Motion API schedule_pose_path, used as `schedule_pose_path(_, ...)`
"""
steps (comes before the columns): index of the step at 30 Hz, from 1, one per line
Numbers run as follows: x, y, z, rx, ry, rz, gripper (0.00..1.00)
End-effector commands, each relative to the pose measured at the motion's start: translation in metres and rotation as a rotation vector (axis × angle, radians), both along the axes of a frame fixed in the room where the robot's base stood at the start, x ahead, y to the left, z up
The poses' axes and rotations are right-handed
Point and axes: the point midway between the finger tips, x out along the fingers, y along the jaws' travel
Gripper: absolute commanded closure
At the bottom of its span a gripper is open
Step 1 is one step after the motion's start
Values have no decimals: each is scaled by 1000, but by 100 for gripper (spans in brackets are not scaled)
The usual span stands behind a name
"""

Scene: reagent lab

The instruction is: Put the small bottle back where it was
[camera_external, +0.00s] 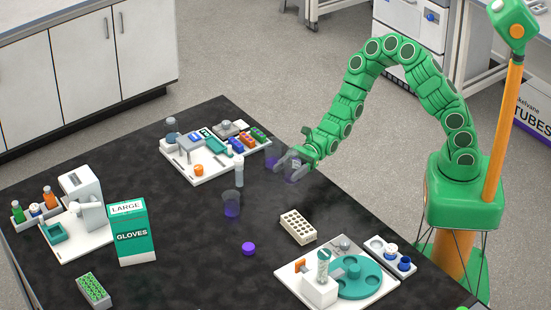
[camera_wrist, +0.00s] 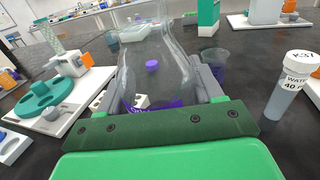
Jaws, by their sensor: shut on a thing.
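My gripper (camera_external: 290,163) is shut on a clear glass flask with purple liquid in its bottom. The flask (camera_wrist: 155,70) fills the middle of the wrist view, between the two grey fingers, and looks roughly upright. I cannot tell which of these is the task's small bottle.
A clear cup with purple contents (camera_external: 231,204) and a purple cap (camera_external: 248,249) stand mid-table. A white perforated block (camera_external: 298,228), a teal carousel station (camera_external: 362,277), a gloves box (camera_external: 131,234) and a white tray of tools (camera_external: 184,172) surround them. Bare black table lies between.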

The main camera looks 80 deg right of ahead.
Motion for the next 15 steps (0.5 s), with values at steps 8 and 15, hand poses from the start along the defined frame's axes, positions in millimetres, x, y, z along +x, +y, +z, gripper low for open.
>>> schedule_pose_path(8, -1, 0, -29, -4, 5, 1, 71)
schedule_pose_path(15, 0, -1, -41, 0, -1, 0, 71)
